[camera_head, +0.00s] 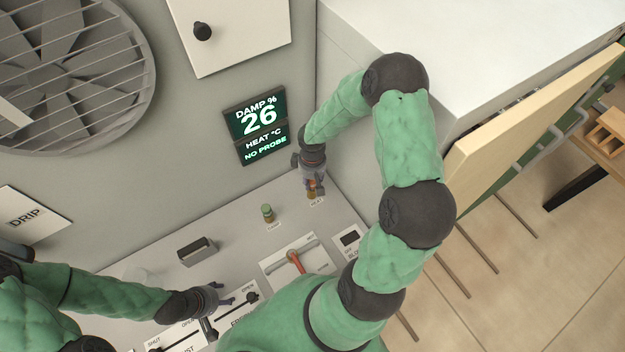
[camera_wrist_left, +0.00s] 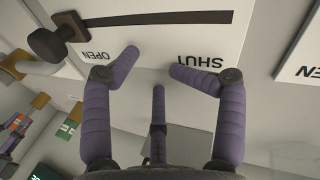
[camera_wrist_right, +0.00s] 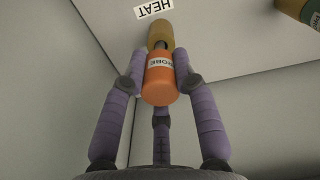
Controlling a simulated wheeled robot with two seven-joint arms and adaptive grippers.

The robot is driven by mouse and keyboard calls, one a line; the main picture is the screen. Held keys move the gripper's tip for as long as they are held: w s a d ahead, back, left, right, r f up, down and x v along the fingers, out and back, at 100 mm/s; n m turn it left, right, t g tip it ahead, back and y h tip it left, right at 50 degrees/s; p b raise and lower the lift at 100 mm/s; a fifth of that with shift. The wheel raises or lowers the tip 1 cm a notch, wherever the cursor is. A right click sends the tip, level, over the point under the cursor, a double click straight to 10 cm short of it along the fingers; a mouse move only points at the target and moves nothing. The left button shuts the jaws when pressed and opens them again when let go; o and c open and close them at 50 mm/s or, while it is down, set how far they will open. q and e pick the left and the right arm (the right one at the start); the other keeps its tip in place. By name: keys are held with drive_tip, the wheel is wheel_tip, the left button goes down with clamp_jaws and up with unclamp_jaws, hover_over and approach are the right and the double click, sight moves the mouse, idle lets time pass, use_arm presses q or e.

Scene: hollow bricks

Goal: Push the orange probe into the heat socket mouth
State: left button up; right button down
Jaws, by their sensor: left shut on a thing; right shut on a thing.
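The orange probe (camera_wrist_right: 158,82), labelled PROBE, is between the fingers of my right gripper (camera_wrist_right: 158,78), which is shut on it. Its dark tip points at the tan heat socket (camera_wrist_right: 160,33) beside the HEAT label (camera_wrist_right: 155,8). Probe and socket look nearly in line; how far the tip is in the mouth cannot be told. In the head view my right gripper (camera_head: 313,184) hides most of the probe and socket. My left gripper (camera_wrist_left: 154,65) is over a slider panel, its fingers apart with nothing visible between them; its grip is unclear.
The display (camera_head: 257,127) reads DAMP 26 and HEAT NO PROBE. A green-topped fitting (camera_head: 267,212) stands left of the heat socket. A red-orange lever (camera_head: 295,261) and a dark block (camera_head: 197,251) are on the console. Walls stand close behind and right of the socket.

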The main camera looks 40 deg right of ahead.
use_arm(q)
drive_tip(key=shift+o, duration=0.5)
drive_tip(key=shift+a+f+b, duration=0.15)
drive_tip(key=shift+f+b, duration=0.5)
drive_tip(key=shift+f, duration=0.3)
use_arm(e)
drive_tip(key=shift+s+a+f, duration=0.1)
drive_tip(key=shift+f, duration=0.8)
use_arm(q)
drive_tip(key=shift+s+r, duration=0.1)
drive_tip(key=shift+r, duration=0.1)
use_arm(e)
drive_tip(key=shift+r, duration=0.25)
use_arm(q)
drive_tip(key=shift+r+p, duration=0.7)
drive_tip(key=shift+p, duration=0.25)
drive_tip(key=shift+c, duration=0.5)
use_arm(e)
drive_tip(key=shift+r, duration=1.05)
use_arm(q)
drive_tip(key=shift+r, duration=0.1)
use_arm(e)
drive_tip(key=shift+r, duration=0.15)
use_arm(q)
drive_tip(key=shift+f, duration=0.2)
drive_tip(key=shift+f+b, duration=0.4)
drive_tip(key=shift+b, duration=0.2)
